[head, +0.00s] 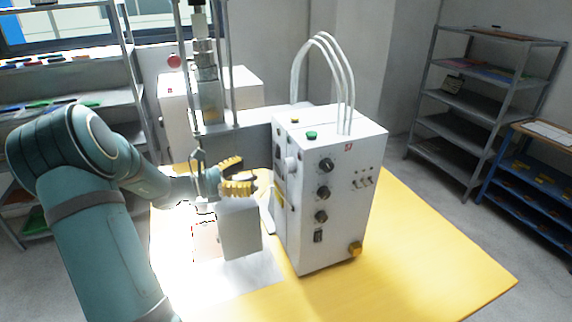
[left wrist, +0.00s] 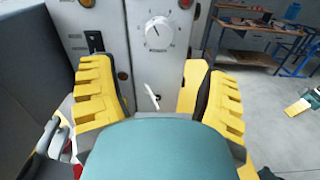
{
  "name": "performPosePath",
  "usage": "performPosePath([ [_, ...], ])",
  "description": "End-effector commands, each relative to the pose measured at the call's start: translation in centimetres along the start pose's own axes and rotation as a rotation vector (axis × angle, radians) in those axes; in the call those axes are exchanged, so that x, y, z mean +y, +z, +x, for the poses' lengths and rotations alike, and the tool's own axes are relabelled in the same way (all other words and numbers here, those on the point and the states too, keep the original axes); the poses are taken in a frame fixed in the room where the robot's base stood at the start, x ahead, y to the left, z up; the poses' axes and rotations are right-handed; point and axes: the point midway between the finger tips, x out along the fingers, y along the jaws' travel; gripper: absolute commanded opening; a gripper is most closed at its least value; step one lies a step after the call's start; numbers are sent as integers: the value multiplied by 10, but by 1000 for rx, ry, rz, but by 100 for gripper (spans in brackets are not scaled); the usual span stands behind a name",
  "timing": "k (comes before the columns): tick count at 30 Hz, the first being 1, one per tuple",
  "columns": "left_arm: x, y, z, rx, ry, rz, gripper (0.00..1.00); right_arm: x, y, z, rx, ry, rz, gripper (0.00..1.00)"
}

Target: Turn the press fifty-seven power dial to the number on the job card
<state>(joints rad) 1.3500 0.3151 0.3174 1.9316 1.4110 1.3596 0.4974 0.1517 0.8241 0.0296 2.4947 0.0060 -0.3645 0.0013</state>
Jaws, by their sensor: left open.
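The white control box (head: 335,200) of the press stands on the yellow table. A white round dial (left wrist: 160,33) with a ring of scale marks sits on the panel ahead in the left wrist view; its numbers are too small to read. It seems to be the pale knob (head: 291,165) on the box's left face in the head view. My left gripper (head: 246,174) is open and empty, left of that face. In the wrist view its yellow fingers (left wrist: 150,78) stand apart, below the dial and not touching it. I cannot make out a job card.
Several black knobs (head: 323,193) line the box's front face, with a green button (head: 311,135) on top. A white lever (left wrist: 152,97) sticks out below the dial. A grey block (head: 240,230) stands below my left gripper. The yellow table's right part (head: 430,250) is clear.

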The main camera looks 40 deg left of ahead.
Motion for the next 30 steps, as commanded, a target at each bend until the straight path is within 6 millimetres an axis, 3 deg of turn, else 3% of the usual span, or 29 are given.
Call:
performPosePath([
  [9, -1, 1, 64, -2, -4, -1, 76, -1, 0, -2, 0, -1, 0, 47],
  [15, -1, 0, 96, -1, -3, 0, 76, -1, 0, -3, 0, -1, 0, 47],
  [21, 0, 0, 113, 0, -1, -1, 76, -1, 0, -4, 0, -1, 0, 47],
  [30, 0, 0, 116, 1, -1, 0, 76, -1, 0, -4, 0, -1, 0, 47],
])
